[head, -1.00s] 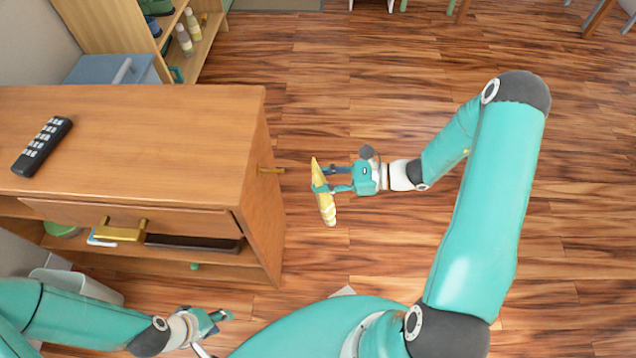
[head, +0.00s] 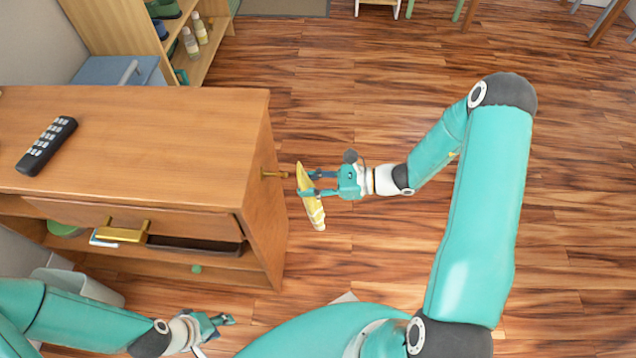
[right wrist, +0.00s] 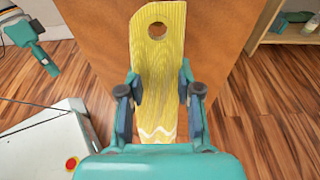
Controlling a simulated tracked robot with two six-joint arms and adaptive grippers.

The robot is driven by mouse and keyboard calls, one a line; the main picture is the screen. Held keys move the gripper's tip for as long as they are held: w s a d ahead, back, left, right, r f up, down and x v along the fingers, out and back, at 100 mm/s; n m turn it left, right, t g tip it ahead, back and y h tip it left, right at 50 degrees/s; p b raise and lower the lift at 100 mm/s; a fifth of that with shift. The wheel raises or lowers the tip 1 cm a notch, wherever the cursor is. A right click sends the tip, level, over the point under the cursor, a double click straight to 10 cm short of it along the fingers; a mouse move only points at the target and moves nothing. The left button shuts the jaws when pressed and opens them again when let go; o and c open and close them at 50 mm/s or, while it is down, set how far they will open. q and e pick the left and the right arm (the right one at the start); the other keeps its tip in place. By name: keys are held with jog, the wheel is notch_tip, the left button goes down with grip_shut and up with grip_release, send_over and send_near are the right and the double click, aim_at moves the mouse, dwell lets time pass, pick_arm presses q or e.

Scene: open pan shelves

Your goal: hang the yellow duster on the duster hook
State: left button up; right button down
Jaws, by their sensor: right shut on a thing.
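The yellow duster (head: 312,207) hangs in my right gripper (head: 313,182), just right of the cabinet's side panel. In the right wrist view the duster (right wrist: 158,60) is flat and ribbed, with a round hole near its top end and white zigzags low down. The right gripper (right wrist: 160,95) is shut on it. The brass duster hook (head: 274,174) sticks out of the cabinet side, close to the left of the duster's upper end, with a small gap seen from above. The right wrist view does not clearly show the hook. My left gripper (head: 222,320) is low at the front; its jaw state is unclear.
The wooden cabinet (head: 150,110) bears a black remote (head: 46,146) on top. Its drawer (head: 190,222) with a brass handle is partly open. An open shelf (head: 205,65) with bottles stands behind. The floor right of the cabinet is clear.

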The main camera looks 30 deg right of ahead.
jog(key=shift+r+b+x, duration=0.15)
jog(key=shift+r+x, duration=0.05)
jog(key=shift+x, duration=0.75)
jog(key=shift+r+b+x, duration=0.15)
jog(key=shift+b+x, duration=0.05)
jog(key=shift+x, duration=0.75)
jog(key=shift+r+b+x, duration=0.15)
jog(key=shift+r+x, duration=0.05)
jog(key=shift+x, duration=0.75)
jog(key=shift+w+a+f+b, duration=0.2)
jog(key=shift+a+f+b, duration=0.05)
jog(key=shift+f+b, duration=0.15)
jog(key=c, duration=0.7)
grip_release()
jog(key=shift+s+d, duration=0.1)
jog(key=shift+d, duration=0.05)
jog(key=shift+p+v, duration=0.6)
jog(key=shift+v, duration=1.3)
jog(key=shift+s+d, duration=0.15)
